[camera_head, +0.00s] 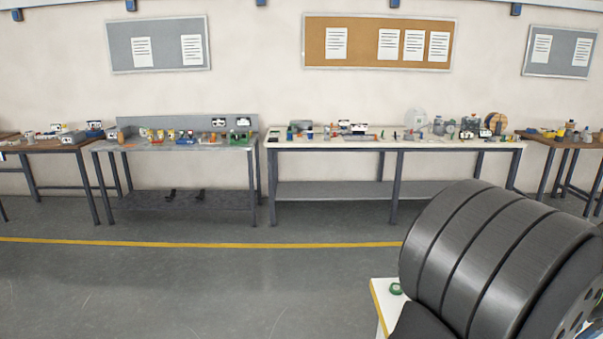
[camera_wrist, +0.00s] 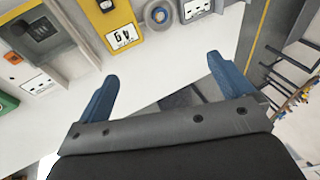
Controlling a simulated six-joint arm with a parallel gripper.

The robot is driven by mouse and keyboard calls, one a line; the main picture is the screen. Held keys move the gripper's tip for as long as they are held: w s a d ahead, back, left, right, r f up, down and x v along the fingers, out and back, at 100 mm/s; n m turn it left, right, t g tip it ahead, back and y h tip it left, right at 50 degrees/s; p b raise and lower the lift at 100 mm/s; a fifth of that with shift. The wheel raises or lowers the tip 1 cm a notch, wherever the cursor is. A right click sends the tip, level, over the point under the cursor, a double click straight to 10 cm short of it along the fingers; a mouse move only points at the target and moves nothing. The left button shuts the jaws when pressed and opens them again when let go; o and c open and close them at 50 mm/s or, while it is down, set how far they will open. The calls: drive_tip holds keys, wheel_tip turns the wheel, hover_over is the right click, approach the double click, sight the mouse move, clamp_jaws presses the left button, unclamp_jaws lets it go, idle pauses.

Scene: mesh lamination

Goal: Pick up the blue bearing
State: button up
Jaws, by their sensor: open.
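A round ring-shaped piece (camera_wrist: 149,18), blue-grey with a grey centre, lies at the top edge of the wrist view; it looks like the blue bearing. It sits on or against the pale surface between a yellow unit and a labelled white piece. My gripper (camera_wrist: 162,69) has two blue fingers spread wide apart with nothing between them. The ring is beyond the fingertips, roughly in line with the gap and apart from both. I cannot make out the bearing in the head view.
A yellow unit (camera_wrist: 108,20) and a grey boxy device (camera_wrist: 42,30) stand beside the ring. A labelled white piece (camera_wrist: 196,9) is to its right. Cluttered benches (camera_head: 330,145) line the far wall.

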drive_tip(key=c, duration=0.8)
drive_tip(key=w+d+f+n, duration=0.1)
drive_tip(key=w+f+n, duration=0.1)
drive_tip(key=f, duration=0.5)
drive_tip(key=w+d+f+n+g+h, duration=0.1)
drive_tip(key=w+f, duration=0.3)
drive_tip(key=f, duration=0.4)
drive_tip(key=w+d+f+n, duration=0.2)
drive_tip(key=w+f+n, duration=0.2)
drive_tip(key=f, duration=0.4)
drive_tip(key=shift+d+g, duration=0.3)
drive_tip(key=shift+c, duration=0.2)
drive_tip(key=shift+x, duration=3.15)
